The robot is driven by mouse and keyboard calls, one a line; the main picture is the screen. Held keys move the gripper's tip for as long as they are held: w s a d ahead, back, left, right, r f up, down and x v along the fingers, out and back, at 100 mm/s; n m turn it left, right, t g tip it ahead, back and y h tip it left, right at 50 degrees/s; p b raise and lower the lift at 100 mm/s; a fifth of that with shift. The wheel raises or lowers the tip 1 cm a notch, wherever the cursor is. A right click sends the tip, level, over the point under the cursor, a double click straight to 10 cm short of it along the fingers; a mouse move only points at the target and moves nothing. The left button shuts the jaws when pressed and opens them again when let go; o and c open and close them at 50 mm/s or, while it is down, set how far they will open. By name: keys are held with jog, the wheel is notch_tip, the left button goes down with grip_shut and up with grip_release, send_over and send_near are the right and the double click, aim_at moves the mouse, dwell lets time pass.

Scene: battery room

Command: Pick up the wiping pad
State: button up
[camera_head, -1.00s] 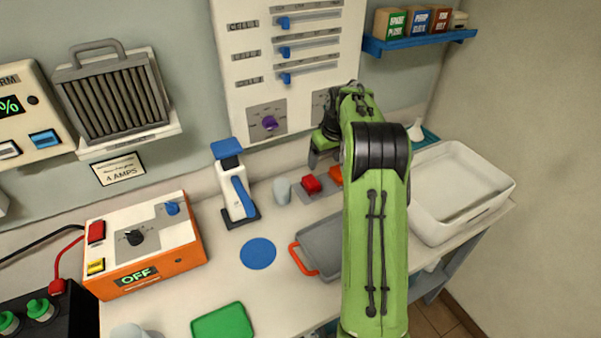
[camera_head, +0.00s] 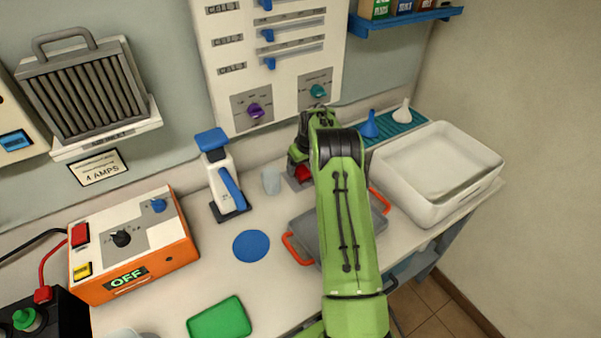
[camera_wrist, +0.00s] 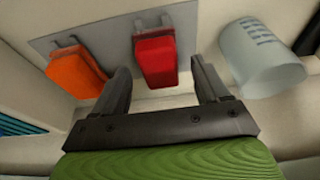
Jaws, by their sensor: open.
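I cannot tell for sure which thing is the wiping pad. A red block (camera_wrist: 155,58) and an orange block (camera_wrist: 76,72) lie side by side on a grey plate (camera_wrist: 112,46) with small clips in the wrist view. My gripper (camera_wrist: 161,75) is open and empty, its fingers pointing at the red block, one on either side of its near end. I cannot tell whether they touch it. In the head view, the red block (camera_head: 304,174) is partly hidden by my arm, and the orange one is hidden. A flat green rectangular piece (camera_head: 219,318) lies at the bench's front.
A translucent cup (camera_wrist: 264,58) stands close right of the red block. A white bin (camera_head: 430,205) stands at right. Bench space around the disc is clear.

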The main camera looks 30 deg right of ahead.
aim_at(301, 169)
jog(key=shift+x, duration=0.9)
jog(key=shift+r, duration=0.1)
jog(key=shift+c, duration=0.3)
jog(key=c, duration=1.1)
jog(key=shift+o, duration=0.2)
notch_tip(301, 169, up, 10)
jog(key=shift+p, duration=0.4)
jog(key=o, duration=0.6)
jog(key=c, duration=0.4)
